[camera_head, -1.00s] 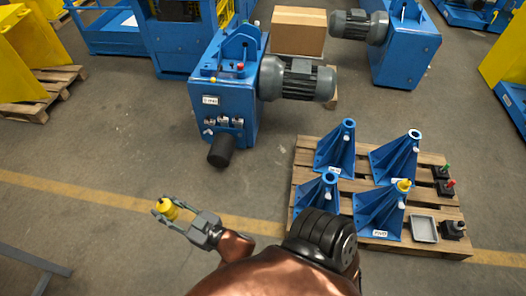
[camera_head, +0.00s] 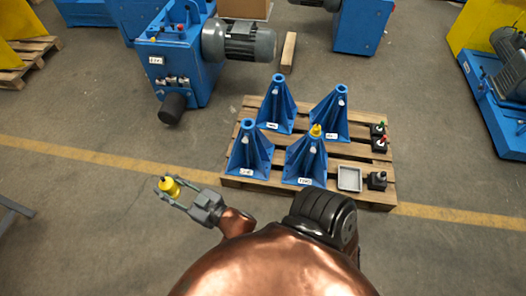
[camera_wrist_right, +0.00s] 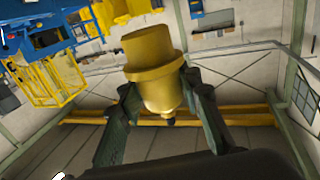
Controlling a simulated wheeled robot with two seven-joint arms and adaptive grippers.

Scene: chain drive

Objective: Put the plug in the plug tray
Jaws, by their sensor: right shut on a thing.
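The yellow plug (camera_head: 169,187) is held in my right gripper (camera_head: 172,191), which is shut on it. In the right wrist view the plug (camera_wrist_right: 155,75) sits between the two fingers, with its wide flange and cap beyond the tips. The gripper is at the lower left of the head view, apart from the pallet. A small grey tray (camera_head: 349,179), which looks like the plug tray, lies empty on the pallet's front right part. Another yellow plug (camera_head: 316,131) sits on top of the front right blue stand. My left gripper is not in view.
A blue machine with a grey motor (camera_head: 238,40) stands behind. The floor between gripper and pallet is clear.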

